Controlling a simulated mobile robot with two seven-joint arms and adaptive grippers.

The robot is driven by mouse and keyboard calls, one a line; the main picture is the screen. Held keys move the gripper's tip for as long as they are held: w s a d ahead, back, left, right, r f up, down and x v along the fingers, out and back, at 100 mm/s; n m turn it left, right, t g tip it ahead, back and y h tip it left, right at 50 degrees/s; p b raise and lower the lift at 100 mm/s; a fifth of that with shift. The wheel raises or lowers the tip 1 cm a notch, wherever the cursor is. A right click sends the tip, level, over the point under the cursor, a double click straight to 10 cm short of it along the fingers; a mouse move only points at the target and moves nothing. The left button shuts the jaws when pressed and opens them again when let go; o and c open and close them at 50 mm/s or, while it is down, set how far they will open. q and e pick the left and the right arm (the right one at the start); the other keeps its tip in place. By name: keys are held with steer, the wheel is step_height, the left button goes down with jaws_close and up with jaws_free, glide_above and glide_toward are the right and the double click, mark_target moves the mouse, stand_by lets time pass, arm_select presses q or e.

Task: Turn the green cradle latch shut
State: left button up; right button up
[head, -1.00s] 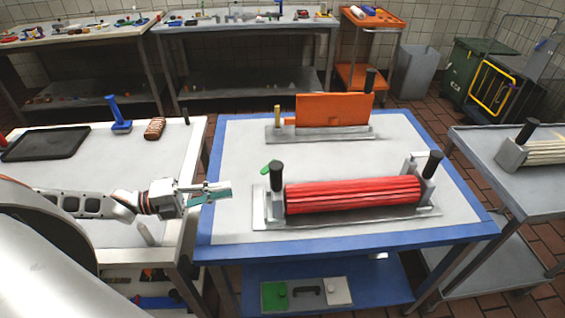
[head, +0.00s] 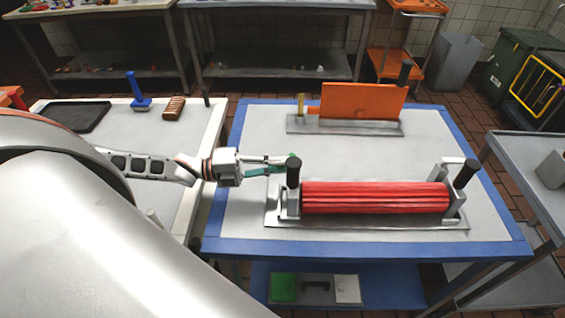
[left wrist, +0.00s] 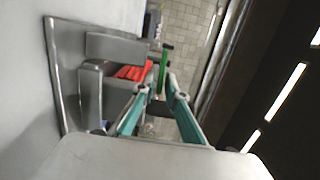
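The green latch (head: 290,156) shows as a small green tip behind the left black knob of the metal cradle (head: 283,221). In the left wrist view it is an upright green bar (left wrist: 163,68), seen between and just beyond my fingertips. My left gripper (head: 284,165) reaches in from the left, its teal fingers at the cradle's left end. In the left wrist view the fingers (left wrist: 163,92) stand apart, on either side of the latch; I cannot tell whether they touch it. A ribbed red roller (head: 375,197) lies in the cradle. My right gripper is not in view.
The cradle stands on a blue-edged table (head: 480,238). An orange block (head: 362,102) on a metal base stands behind it. A black knob (head: 466,174) rises at the cradle's right end. A white table with a black tray (head: 75,116) is at left.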

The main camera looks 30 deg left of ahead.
arm_select(q)
steer(key=shift+w+d, duration=0.3)
steer(key=shift+d, duration=0.05)
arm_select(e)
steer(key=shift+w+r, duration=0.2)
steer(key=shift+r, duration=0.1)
